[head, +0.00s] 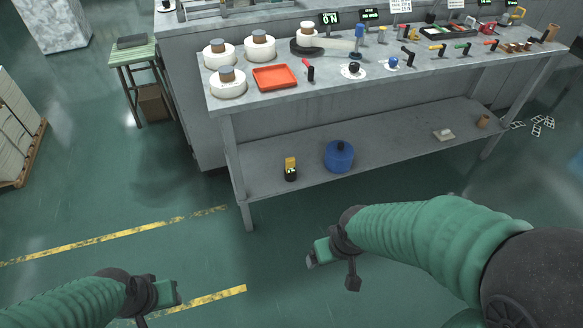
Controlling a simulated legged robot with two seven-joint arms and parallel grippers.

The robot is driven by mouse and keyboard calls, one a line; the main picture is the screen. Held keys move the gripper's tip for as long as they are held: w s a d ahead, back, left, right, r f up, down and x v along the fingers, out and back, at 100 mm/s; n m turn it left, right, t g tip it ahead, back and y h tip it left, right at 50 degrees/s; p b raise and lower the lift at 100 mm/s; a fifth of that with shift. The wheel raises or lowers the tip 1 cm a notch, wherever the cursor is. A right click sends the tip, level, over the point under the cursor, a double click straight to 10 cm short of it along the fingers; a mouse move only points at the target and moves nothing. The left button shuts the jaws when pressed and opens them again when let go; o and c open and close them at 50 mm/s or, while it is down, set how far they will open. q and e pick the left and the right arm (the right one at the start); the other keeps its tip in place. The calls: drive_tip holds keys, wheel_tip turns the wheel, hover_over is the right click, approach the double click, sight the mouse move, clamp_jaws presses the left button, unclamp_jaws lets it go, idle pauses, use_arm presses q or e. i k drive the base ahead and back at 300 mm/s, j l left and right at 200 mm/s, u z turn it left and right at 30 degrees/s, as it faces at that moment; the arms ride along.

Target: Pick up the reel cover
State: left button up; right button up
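No part is plainly marked as the reel cover. White reels with brown cores (228,88) stand at the left end of the grey workbench (330,95). A dark disc with a white roll (307,42) lies to their right. A blue round object with a dark knob (338,158) sits on the lower shelf. My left gripper (168,296) is low at the left, over the floor and away from the bench. My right gripper (333,270) is in front of the lower shelf, apart from everything. Neither visibly holds anything; their finger openings are unclear.
An orange tray (275,77) and several hand tools line the bench top. A black and yellow device (290,168) stands on the lower shelf. A small green table (132,53) is at the left. The floor before the bench is clear.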

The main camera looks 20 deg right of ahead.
sight(338, 158)
drive_tip(key=i+l, duration=0.25)
drive_tip(key=i, duration=0.2)
drive_tip(key=i+l, duration=0.2)
drive_tip(key=i, duration=0.25)
drive_tip(key=i+l+z, duration=0.1)
drive_tip(key=i+l, duration=0.15)
drive_tip(key=i, duration=0.2)
